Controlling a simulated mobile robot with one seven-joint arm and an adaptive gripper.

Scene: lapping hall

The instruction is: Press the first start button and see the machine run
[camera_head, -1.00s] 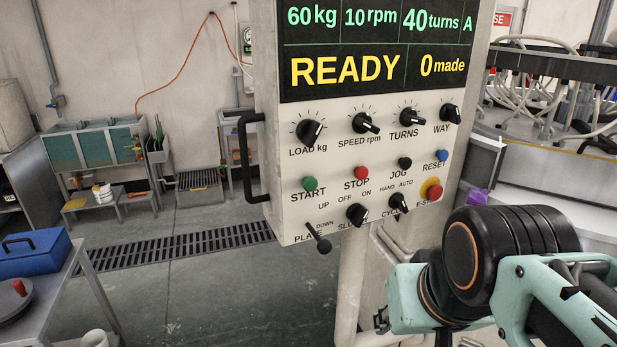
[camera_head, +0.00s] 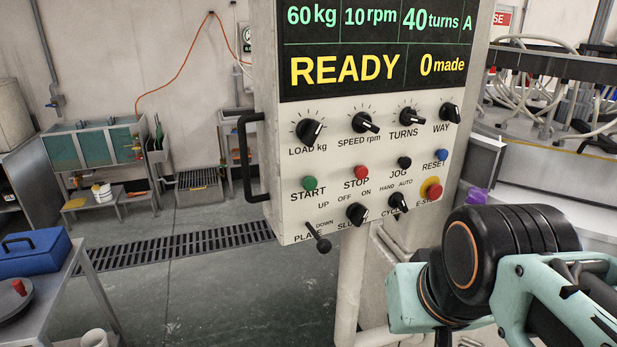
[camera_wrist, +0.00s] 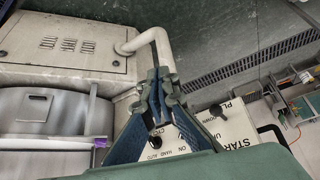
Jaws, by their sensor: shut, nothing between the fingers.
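The control panel (camera_head: 380,150) stands upright in the middle of the head view. Its display (camera_head: 345,70) reads READY, 0 made, 60 kg, 10 rpm, 40 turns, A. The green start button (camera_head: 310,183) sits at the panel's left, above the word START. The red stop button (camera_head: 362,172) is to its right. My gripper (camera_wrist: 160,88) shows in the wrist view, shut and empty, over the lower part of the panel. The word START is right of the fingers there; I cannot make out the green button in that view. The fingers are hidden from the head view.
Black knobs, a black jog button (camera_head: 404,163), a blue reset button (camera_head: 442,155) and a red emergency stop (camera_head: 433,190) crowd the panel. A black handle (camera_head: 247,155) juts from its left edge. A pale pipe (camera_wrist: 155,38) bends near my fingers. Open floor lies left.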

